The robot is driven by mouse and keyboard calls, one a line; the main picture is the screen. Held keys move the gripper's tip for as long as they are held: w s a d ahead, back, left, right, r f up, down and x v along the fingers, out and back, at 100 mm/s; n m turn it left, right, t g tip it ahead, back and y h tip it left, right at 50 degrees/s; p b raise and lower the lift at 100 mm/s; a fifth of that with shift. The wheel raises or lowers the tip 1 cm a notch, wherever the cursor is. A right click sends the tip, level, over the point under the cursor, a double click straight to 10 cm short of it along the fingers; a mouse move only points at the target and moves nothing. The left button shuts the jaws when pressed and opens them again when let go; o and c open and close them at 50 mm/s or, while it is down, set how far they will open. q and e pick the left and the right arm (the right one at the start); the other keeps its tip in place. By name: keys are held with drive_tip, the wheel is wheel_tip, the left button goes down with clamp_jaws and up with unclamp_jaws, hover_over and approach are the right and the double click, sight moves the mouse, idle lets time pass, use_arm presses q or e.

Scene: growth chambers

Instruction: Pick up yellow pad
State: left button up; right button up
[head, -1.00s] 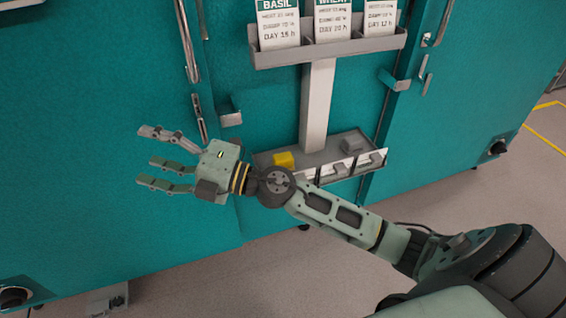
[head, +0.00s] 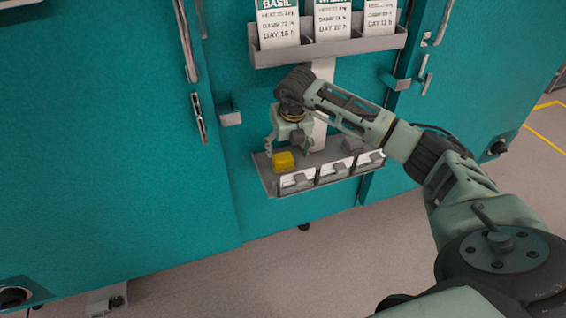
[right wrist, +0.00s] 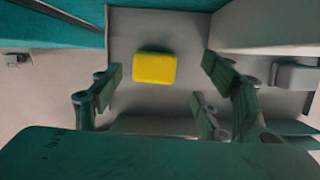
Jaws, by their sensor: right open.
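The yellow pad (head: 284,162) is a small block on the left part of the grey tray (head: 266,176) fixed to the teal chamber front. In the right wrist view the pad (right wrist: 155,68) lies on the grey tray floor, ahead of the open fingers and between their lines. In the right wrist view the right gripper (right wrist: 160,88) is open and empty. My left gripper is not in view.
Labelled slots line the tray's front. Above, a card rack (head: 330,47) holds cards on a grey post (head: 320,137). A handle bracket (head: 230,118) sticks out at left.

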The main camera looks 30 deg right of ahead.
sight(283, 157)
drive_tip(key=f, duration=0.4)
drive_tip(key=shift+w+a+f, duration=0.25)
drive_tip(key=shift+w+a, duration=0.05)
drive_tip(key=shift+w+d+f, duration=0.1)
drive_tip(key=shift+w+f, duration=0.05)
drive_tip(key=shift+f, duration=0.15)
drive_tip(key=shift+r, duration=0.1)
drive_tip(key=c, duration=1.2)
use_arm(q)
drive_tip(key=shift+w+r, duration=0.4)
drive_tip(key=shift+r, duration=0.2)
